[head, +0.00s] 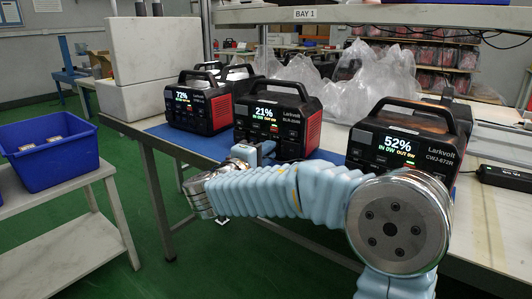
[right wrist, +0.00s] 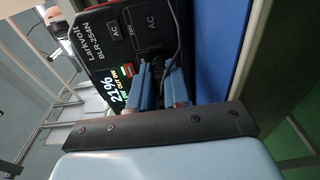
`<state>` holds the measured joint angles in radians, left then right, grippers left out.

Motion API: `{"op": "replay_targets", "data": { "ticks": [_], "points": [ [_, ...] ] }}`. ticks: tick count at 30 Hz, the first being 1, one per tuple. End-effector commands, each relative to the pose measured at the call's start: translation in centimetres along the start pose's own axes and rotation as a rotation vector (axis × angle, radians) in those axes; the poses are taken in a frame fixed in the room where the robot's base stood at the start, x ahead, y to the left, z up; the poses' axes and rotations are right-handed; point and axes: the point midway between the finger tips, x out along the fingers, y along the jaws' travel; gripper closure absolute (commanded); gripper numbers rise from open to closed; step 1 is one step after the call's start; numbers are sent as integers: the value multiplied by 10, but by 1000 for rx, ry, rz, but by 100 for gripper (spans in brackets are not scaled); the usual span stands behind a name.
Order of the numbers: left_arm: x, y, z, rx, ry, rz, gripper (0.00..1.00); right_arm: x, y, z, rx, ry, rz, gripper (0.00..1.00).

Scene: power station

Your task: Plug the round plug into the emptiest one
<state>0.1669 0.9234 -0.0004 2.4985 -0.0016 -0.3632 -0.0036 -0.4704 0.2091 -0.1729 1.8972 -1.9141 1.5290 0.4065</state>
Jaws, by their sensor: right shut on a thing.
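Three power stations face me in the head view. The left one (head: 198,108) reads 72%, the middle one (head: 278,118) reads 21%, and the right one (head: 405,145) reads 52%. My right gripper (head: 264,150) is at the lower front of the 21% station. In the right wrist view the blue fingers (right wrist: 161,88) point at the front panel of that station (right wrist: 118,45), beside its display and below the AC covers. They are shut on the plug, which is mostly hidden between them. A dark cable (right wrist: 179,52) rises from there. I cannot tell whether the plug is in a socket. My left gripper is not in view.
The stations stand on a blue mat (head: 178,133) on the bench. More units stand behind the 72% one. Clear plastic bags (head: 385,78) lie behind. A black adapter (head: 505,177) is at the right. A blue bin (head: 48,160) stands on a side table at the left.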

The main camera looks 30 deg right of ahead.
Motion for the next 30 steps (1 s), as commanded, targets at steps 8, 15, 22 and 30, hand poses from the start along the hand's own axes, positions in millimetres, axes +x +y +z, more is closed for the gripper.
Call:
{"op": "replay_targets", "data": {
  "ticks": [8, 15, 22, 30],
  "points": [
    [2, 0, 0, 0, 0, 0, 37, 4, 0, 0, 0, -1, 0, 81],
    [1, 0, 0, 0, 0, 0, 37, 3, 0, 0, 0, 0, 0, 54],
    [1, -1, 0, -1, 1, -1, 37, 3, 0, 0, 0, 0, 0, 54],
    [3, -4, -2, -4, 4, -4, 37, -36, -1, -2, 1, 6, 0, 54]
  ]
}}
